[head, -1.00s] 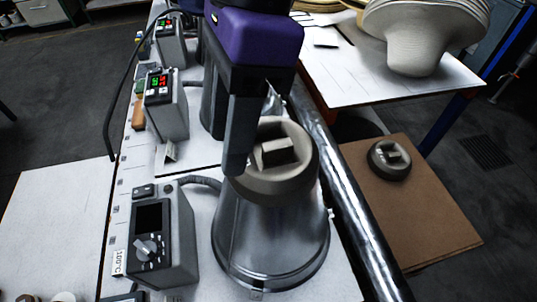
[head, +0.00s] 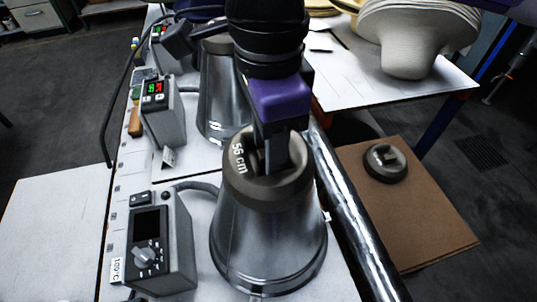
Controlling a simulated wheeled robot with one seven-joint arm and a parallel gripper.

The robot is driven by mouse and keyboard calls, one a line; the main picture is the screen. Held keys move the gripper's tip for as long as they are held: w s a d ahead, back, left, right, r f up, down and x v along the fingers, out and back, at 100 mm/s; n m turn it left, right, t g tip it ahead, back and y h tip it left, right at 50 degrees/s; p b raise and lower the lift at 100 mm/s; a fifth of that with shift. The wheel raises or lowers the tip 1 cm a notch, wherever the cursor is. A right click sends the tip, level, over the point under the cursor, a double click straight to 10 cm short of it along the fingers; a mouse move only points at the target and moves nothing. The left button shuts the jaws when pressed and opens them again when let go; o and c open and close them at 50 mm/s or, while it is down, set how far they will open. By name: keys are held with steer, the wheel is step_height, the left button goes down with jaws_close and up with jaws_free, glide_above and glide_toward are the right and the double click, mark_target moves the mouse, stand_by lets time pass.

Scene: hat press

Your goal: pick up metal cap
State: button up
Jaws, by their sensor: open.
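The metal cap (head: 246,190) is a dark grey round lid marked "56 cm" with a raised block handle in a recess on top. It sits on a shiny metal cone-shaped press (head: 268,245) in the middle of the head view. My gripper (head: 277,165) comes down from above with its fingers at the handle in the cap's recess. The jaws are open. The fingers and the purple gripper body hide most of the handle, and contact cannot be told.
A control box (head: 160,245) with a dial stands left of the press. Another box (head: 162,112) and a second metal press (head: 217,95) stand behind. A metal pipe (head: 355,215) runs along the right. A similar cap (head: 386,163) lies on a brown board (head: 430,215).

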steer(key=shift+f, duration=0.3)
steer(key=c, duration=0.9)
jaws_close()
steer(key=shift+r, duration=0.15)
